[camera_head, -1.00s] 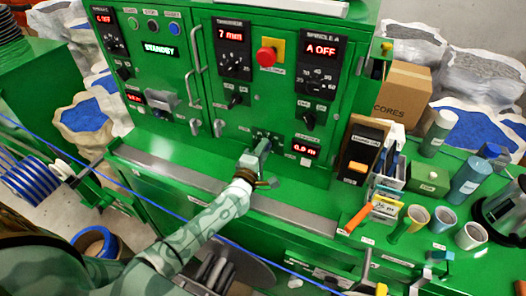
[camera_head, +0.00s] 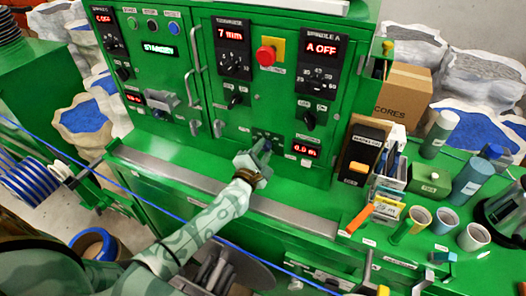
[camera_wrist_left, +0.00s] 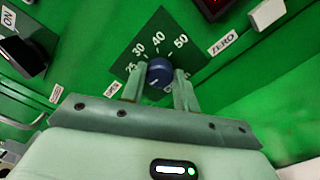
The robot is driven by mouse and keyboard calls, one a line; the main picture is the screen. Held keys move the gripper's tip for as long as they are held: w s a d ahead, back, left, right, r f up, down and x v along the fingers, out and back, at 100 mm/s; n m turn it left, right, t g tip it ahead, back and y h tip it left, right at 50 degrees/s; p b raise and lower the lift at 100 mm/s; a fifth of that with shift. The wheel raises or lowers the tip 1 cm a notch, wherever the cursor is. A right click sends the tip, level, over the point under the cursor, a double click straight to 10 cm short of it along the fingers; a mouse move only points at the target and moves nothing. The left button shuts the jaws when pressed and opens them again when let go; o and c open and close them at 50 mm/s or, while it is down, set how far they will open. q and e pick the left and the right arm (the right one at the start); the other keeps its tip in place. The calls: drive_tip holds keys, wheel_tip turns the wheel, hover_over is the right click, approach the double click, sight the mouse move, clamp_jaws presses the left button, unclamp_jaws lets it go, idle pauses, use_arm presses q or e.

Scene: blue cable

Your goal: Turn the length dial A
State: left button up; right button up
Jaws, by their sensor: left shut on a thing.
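The length dial A is a dark blue round knob (camera_wrist_left: 159,73) on a green scale plate with white marks including 30, 40 and 50. In the left wrist view the two fingers of my left gripper (camera_wrist_left: 158,91) stand on either side of the knob and are shut on it. A short light mark shows on the knob. In the head view my left gripper (camera_head: 262,150) reaches the lower middle of the green panel and largely hides the dial. My right gripper is not in view.
A red display reading 0.0 m (camera_head: 305,150) is right of the dial. A black switch (camera_wrist_left: 22,55) is at left in the wrist view. A grey ledge (camera_head: 290,214) runs below the panel. Cups, bottles and a tool holder stand on the right bench.

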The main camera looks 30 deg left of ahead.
use_arm(q)
drive_tip(key=o, duration=1)
drive_tip(key=shift+c, duration=0.2)
drive_tip(key=s, duration=1.6)
drive_tip(key=shift+s+d, duration=0.15)
drive_tip(key=shift+d, duration=0.3)
